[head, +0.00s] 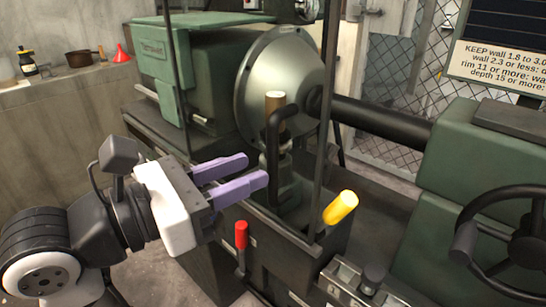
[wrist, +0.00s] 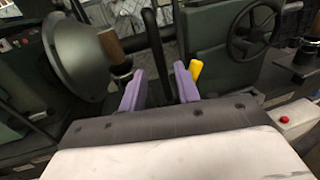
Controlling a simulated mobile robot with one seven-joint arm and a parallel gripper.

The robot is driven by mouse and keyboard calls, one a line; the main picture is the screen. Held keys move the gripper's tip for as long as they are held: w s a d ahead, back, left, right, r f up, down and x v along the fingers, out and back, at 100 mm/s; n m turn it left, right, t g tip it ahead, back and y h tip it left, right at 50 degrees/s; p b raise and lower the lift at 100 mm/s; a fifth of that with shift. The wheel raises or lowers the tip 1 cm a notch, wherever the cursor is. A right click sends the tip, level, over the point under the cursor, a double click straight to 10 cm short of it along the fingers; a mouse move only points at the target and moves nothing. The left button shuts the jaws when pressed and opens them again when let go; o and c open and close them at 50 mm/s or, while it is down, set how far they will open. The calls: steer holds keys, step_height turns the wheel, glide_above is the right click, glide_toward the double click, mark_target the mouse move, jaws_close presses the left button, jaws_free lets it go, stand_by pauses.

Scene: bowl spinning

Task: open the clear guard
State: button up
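The clear guard shows mainly as thin dark upright frame bars; one bar (head: 328,105) stands right of the metal bowl (head: 285,75). Its clear pane is hard to make out. A yellow handle (head: 341,207) sticks up near the foot of this bar; whether it joins the guard I cannot tell. My gripper (head: 257,169) has two purple fingers, apart and empty, pointing at the lathe left of the bar. In the wrist view my gripper (wrist: 160,87) is also open, with dark bars beyond the fingers and the yellow handle (wrist: 196,69) beside the right finger.
A red-handled lever (head: 241,235) stands below my fingers. A green headstock (head: 205,70) is behind, and a handwheel (head: 515,240) is at the right. A shelf with a pot (head: 79,58) is far left.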

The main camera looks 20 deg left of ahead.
mark_target(273, 197)
steer(key=shift+x, duration=2.75)
jaws_close()
